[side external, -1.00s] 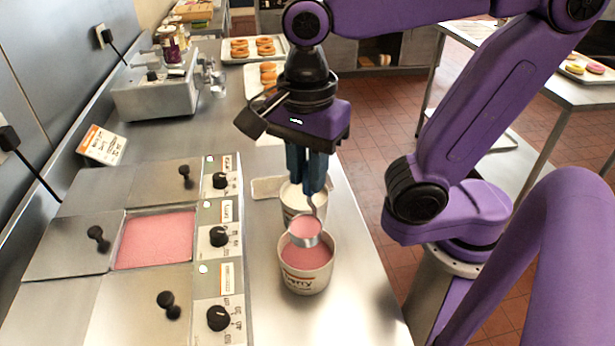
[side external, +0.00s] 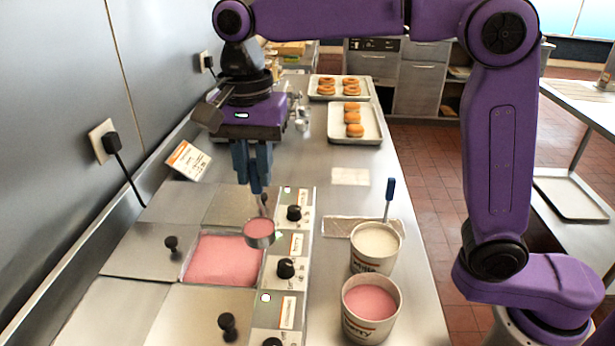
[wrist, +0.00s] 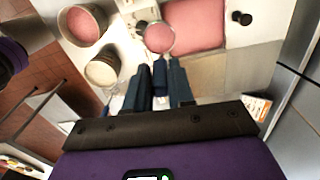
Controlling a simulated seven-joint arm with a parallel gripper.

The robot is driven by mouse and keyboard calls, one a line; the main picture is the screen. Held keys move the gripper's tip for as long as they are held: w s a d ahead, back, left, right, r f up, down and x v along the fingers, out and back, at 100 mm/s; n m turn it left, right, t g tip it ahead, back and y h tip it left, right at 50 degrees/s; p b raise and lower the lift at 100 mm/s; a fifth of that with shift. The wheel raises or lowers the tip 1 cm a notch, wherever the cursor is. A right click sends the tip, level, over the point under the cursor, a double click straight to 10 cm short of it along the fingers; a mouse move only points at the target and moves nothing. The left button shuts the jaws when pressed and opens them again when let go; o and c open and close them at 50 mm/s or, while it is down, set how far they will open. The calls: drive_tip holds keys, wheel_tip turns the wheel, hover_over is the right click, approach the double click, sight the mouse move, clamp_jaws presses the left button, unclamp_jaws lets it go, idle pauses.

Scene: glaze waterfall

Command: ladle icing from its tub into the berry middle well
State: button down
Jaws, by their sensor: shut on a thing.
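My gripper (side external: 253,188) is shut on the ladle's handle; in the wrist view its fingers (wrist: 163,88) point toward the ladle. The ladle bowl (side external: 259,233) is full of pink icing and looks level. It hangs over the right edge of the open middle well (side external: 222,260), which has pink icing in it. The wrist view shows the bowl (wrist: 159,38) beside the well (wrist: 195,22). The berry tub (side external: 371,306) holds pink icing and stands on the counter to the right. Its pink top also shows in the wrist view (wrist: 82,25).
A tub of white icing (side external: 375,248) stands behind the berry tub. A blue-handled utensil (side external: 389,192) rises by its back rim. Steel lids with black knobs (side external: 171,243) flank the well. Control dials (side external: 286,268) line its right side. Doughnut trays (side external: 354,124) lie farther back.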

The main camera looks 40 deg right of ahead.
sight(254, 183)
drive_tip(key=w+a+f+n, duration=0.2)
drive_tip(key=w+a+n, duration=0.1)
drive_tip(key=w, duration=0.3)
drive_tip(key=shift+w+a, duration=0.25)
drive_tip(key=shift+a, duration=0.4)
drive_tip(key=shift+f, duration=0.25)
drive_tip(key=shift+s+d+f+t+y, duration=0.4)
drive_tip(key=shift+s+d+t+y, duration=0.25)
drive_tip(key=shift+d+y, duration=0.35)
drive_tip(key=shift+s+d+f+t+y, duration=0.45)
drive_tip(key=shift+s+d+t+y, duration=0.15)
drive_tip(key=shift+d+y, duration=0.35)
drive_tip(key=shift+s+d+f+t+y, duration=0.4)
drive_tip(key=shift+s+d+t+y, duration=0.25)
drive_tip(key=shift+d+y, duration=0.35)
drive_tip(key=shift+s+d+f+t+y, duration=0.5)
drive_tip(key=shift+d+f+t+y, duration=0.1)
drive_tip(key=shift+d+y, duration=0.3)
drive_tip(key=shift+s+d+f+t+y, duration=0.5)
drive_tip(key=shift+d+f+y, duration=0.15)
drive_tip(key=shift+y, duration=0.3)
drive_tip(key=shift+s+d+f+t+y, duration=0.2)
drive_tip(key=shift+d+f+t+y, duration=0.2)
drive_tip(key=shift+y, duration=0.2)
